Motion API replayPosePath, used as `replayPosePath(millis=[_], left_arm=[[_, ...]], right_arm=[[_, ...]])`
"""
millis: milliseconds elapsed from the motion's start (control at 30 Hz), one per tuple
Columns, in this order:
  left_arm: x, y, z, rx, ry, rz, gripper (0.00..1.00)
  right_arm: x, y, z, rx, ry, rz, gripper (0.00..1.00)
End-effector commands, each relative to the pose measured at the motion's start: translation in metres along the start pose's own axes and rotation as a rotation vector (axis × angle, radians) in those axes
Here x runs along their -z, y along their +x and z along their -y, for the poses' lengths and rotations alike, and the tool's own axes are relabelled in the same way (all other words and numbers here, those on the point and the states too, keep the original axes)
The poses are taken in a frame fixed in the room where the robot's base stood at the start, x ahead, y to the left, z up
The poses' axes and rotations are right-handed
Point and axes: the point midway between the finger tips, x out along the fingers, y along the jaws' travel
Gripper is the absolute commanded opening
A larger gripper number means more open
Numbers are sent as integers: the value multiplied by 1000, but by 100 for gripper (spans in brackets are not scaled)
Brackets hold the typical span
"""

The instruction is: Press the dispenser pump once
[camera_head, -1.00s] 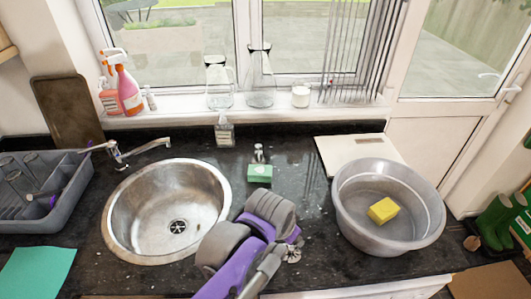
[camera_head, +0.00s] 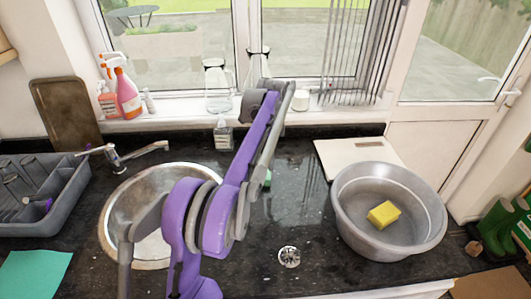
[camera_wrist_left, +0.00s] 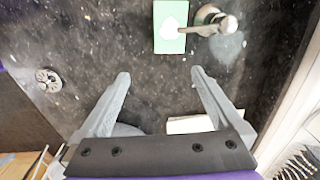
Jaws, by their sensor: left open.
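In the head view the fingers are hidden. My right gripper is in neither view.
A steel sink (camera_head: 115,225) lies left, partly behind my arm. A grey basin (camera_head: 350,240) with a yellow sponge (camera_head: 384,214) stands right. A small bottle (camera_head: 223,135) stands behind the sink. A metal strainer (camera_head: 289,257) lies on the granite worktop (camera_head: 305,205).

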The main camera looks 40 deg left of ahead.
Motion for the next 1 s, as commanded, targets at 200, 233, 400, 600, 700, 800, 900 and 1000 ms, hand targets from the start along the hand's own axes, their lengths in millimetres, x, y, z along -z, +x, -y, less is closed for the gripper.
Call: replayPosePath(millis=[200, 233, 400, 600, 700, 800, 900, 1000], left_arm=[[-15, 14, 22, -39, 75, 9, 100], [-16, 15, 24, -41, 80, 9, 100], [-18, 16, 26, -44, 89, 10, 100], [-18, 16, 25, -44, 88, 10, 100], [-18, 19, 25, -44, 88, 10, 100], [-18, 29, 25, -44, 88, 10, 100], [-18, 44, 24, -44, 88, 10, 100], [-18, 64, 23, -44, 88, 10, 100]], right_arm=[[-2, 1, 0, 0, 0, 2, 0], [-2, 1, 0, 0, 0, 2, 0], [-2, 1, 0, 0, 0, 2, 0], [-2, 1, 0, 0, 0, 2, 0], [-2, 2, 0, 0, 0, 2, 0], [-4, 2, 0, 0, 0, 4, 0], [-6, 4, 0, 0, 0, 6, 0], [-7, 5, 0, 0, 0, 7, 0]])
